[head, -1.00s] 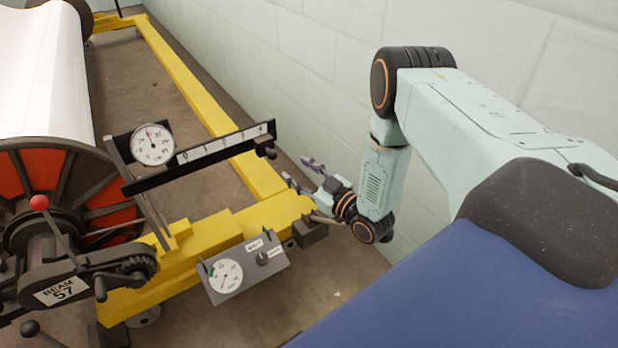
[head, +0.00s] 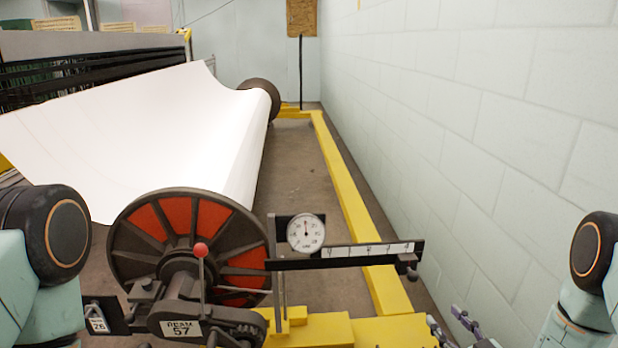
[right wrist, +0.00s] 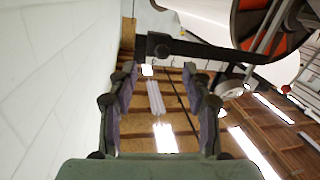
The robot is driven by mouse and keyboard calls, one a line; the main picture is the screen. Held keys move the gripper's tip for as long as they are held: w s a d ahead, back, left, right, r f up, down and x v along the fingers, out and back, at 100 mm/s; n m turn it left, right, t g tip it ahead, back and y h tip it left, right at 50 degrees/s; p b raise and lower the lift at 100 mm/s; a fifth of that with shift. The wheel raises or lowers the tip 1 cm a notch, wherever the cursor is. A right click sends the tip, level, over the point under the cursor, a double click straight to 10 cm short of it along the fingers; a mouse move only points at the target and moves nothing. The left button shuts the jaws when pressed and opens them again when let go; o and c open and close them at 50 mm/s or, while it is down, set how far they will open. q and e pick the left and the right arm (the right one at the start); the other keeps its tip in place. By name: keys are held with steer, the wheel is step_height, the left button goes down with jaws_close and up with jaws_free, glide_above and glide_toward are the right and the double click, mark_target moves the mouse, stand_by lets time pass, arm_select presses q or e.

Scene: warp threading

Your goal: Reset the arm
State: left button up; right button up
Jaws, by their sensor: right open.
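My right gripper (head: 447,318) is open at the bottom edge of the head view, right of the yellow frame, and only partly in the picture. In the right wrist view my right gripper (right wrist: 158,78) has its two fingers apart with nothing between them. A black arm with a white scale (head: 345,254) extends sideways beside a dial gauge (head: 306,233). Its right end with a small dark block (head: 407,262) is above and left of the gripper in the head view. In the right wrist view the dark arm (right wrist: 195,48) crosses beyond the fingertips. My left gripper is not in view.
The beam's flange with red panels (head: 149,229) and a red-knobbed lever (head: 201,252) stand left of the dial. White sheet (head: 150,120) runs back from the beam. A yellow frame rail (head: 345,185) runs along the pale block wall (head: 470,130). Bare floor (head: 300,175) lies between rail and beam.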

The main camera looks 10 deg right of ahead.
steer(key=s+a+f+m+g+h+p, duration=0.2)
steer(key=s+a+f+m+g, duration=0.3)
steer(key=s+f+g, duration=0.55)
steer(key=s+a+r+g+p, duration=0.2)
steer(key=s+a+r+g, duration=0.1)
steer(key=s, duration=0.8)
steer(key=s+a+r+n+g+p, duration=0.1)
steer(key=s+a+r+g+p, duration=0.1)
steer(key=s, duration=1)
step_height(320, 180, up, 2)
steer(key=a+g, duration=0.1)
steer(key=a, duration=0.1)
steer(key=shift+a+r, duration=0.2)
steer(key=shift+a, duration=0.15)
steer(key=shift+g, duration=0.25)
